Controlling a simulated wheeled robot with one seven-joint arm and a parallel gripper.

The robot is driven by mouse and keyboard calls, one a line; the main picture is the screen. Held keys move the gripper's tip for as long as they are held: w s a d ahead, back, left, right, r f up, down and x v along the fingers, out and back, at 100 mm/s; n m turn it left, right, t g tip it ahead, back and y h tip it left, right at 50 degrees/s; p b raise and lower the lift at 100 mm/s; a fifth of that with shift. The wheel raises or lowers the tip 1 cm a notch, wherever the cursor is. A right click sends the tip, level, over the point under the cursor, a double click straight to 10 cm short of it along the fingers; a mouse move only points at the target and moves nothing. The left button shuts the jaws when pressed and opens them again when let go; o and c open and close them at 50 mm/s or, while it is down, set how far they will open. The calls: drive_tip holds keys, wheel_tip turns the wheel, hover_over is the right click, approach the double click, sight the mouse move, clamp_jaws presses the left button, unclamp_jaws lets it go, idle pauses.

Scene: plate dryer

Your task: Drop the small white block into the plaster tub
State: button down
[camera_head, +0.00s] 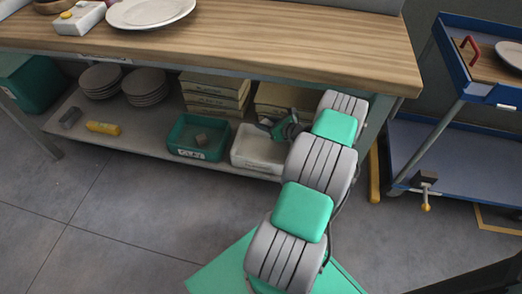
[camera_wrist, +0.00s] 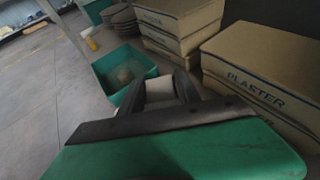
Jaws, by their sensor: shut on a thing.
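My gripper (camera_head: 268,123) reaches under the wooden tabletop, above the back of a white tub (camera_head: 256,162) on the lower shelf. In the wrist view, the two dark fingers of my gripper (camera_wrist: 160,88) are shut on a small white block (camera_wrist: 159,91). The block is hidden or too small to make out in the head view. The white tub has a pale inside and a label on its front. My arm hides its right end.
A teal tub (camera_head: 174,136) with a brownish lump stands left of the white tub. Stacked boxes (camera_head: 213,90), marked PLASTER in the wrist view (camera_wrist: 256,84), stand behind. Plate stacks (camera_head: 146,86) and a yellow object (camera_head: 103,128) lie farther left. A blue cart (camera_head: 455,145) stands right.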

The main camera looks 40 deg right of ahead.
wheel_tip(320, 180, down, 6)
drive_tip(key=b, duration=0.4)
drive_tip(key=c, duration=0.8)
unclamp_jaws()
drive_tip(key=shift+o, duration=0.2)
wheel_tip(320, 180, up, 7)
drive_tip(key=p, duration=0.4)
drive_tip(key=shift+w+a+r+p, duration=0.1)
drive_tip(key=shift+a+r+p, duration=0.05)
drive_tip(key=shift+p, duration=0.25)
drive_tip(key=w+a+r+n+y, duration=0.2)
drive_tip(key=w+a+r+y, duration=0.1)
drive_tip(key=a+r, duration=1.3)
drive_tip(key=a, duration=0.3)
drive_tip(key=shift+a+n+g, duration=0.35)
drive_tip(key=shift+n+g, duration=0.05)
